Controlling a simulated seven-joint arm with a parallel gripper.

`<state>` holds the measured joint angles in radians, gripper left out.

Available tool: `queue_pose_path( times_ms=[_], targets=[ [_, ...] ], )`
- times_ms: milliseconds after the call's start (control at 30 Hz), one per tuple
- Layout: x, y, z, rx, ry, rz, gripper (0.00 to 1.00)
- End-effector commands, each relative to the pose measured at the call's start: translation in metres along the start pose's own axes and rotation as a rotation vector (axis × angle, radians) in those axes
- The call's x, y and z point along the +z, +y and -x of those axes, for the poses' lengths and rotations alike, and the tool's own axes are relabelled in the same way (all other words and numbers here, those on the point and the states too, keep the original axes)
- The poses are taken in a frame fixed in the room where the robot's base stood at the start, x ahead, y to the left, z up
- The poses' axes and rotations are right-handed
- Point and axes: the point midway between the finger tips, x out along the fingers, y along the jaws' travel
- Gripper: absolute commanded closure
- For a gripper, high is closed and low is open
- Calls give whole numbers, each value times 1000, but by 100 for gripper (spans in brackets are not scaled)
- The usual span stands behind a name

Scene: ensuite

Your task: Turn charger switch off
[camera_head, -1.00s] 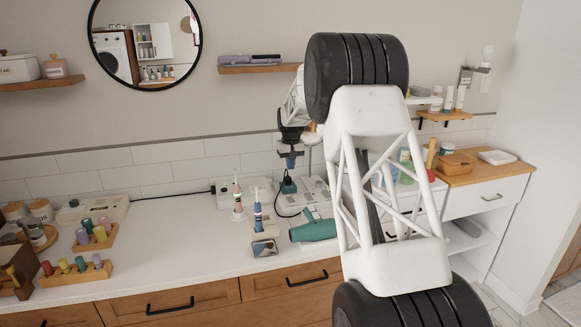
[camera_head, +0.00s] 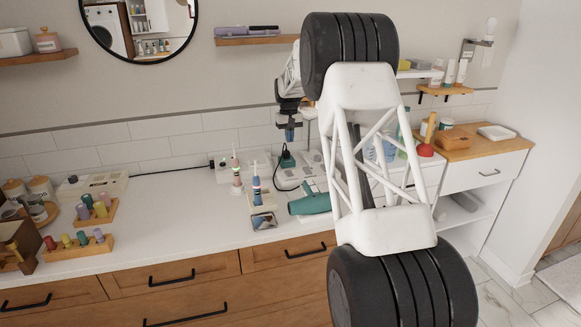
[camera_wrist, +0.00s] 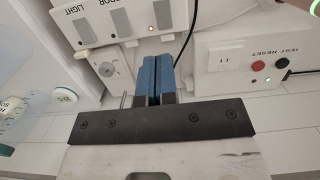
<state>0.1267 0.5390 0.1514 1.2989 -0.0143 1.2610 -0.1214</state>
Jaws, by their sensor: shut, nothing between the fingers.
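My gripper (camera_head: 290,132) hangs over the back of the counter near the wall, above a dark green plug (camera_head: 286,157). In the wrist view its blue fingers (camera_wrist: 158,78) are closed together and empty. Just beyond them is a white switch panel (camera_wrist: 100,32) with grey rockers, one marked LIGHT (camera_wrist: 82,28), one with a partly cut-off label ending in ROR (camera_wrist: 120,20), and a third rocker (camera_wrist: 162,13) whose label is out of frame. I cannot read any charger label. The fingers appear apart from the rockers.
A white outlet box (camera_wrist: 235,60) with TEST and RESET buttons and a lit green lamp stands to the right in the wrist view. Electric toothbrushes (camera_head: 256,185) and a teal hair dryer (camera_head: 310,204) stand or lie in front. The counter's left-middle (camera_head: 165,215) is clear.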

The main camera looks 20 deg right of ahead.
Motion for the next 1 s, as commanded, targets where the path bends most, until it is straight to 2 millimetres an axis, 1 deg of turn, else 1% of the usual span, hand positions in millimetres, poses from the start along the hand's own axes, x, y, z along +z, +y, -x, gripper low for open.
queue_pose_path(
  times_ms=[167, 367, 467, 1000],
  targets=[
    [0, 0, -5, 0, 0, 0, 100],
    [0, 0, -20, 0, -2, 0, 100],
    [0, 0, -32, 0, 0, 0, 100],
    [0, 0, -111, 0, -1, 0, 100]
  ],
)
